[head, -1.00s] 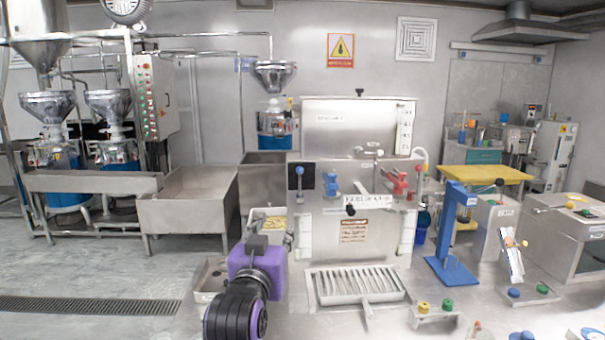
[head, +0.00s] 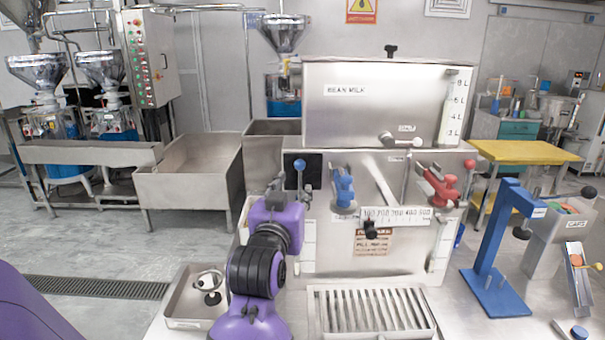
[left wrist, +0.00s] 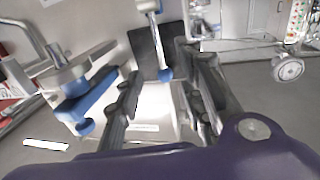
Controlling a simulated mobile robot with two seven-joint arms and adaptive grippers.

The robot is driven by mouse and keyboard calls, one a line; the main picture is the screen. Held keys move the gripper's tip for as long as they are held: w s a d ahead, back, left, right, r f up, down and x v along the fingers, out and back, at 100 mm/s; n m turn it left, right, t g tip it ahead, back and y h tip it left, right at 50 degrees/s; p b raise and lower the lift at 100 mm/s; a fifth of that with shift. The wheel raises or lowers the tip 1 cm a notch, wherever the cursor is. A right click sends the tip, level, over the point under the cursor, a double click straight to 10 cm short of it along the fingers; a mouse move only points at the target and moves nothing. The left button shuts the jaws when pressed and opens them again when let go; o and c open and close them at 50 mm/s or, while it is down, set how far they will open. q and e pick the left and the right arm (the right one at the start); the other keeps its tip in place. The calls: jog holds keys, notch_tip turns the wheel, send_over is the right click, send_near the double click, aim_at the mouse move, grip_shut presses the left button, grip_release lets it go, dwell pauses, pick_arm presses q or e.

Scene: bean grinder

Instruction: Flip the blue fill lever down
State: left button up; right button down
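A thin lever with a blue ball tip (head: 299,165) stands upright on a black panel at the machine's left front. To its right is a blue tap (head: 342,190); I cannot tell by name which is the fill lever. My left gripper (head: 285,193) is just below and left of the ball lever, its fingers partly hidden by its purple body. In the left wrist view the fingers are spread and empty, with the blue ball (left wrist: 165,75) seen between them; contact is unclear. The blue tap (left wrist: 85,100) is left of the fingers there. My right gripper is not in view.
The steel machine (head: 380,105) has a red tap (head: 440,185) at right. A slatted drip tray (head: 370,312) lies in front. A shallow pan (head: 185,295) is at left, and a blue stand (head: 490,260) is at right.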

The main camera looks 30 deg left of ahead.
aim_at(300, 178)
pick_arm(q)
jog(key=x, duration=0.7)
jog(key=shift+s, duration=0.1)
grip_shut()
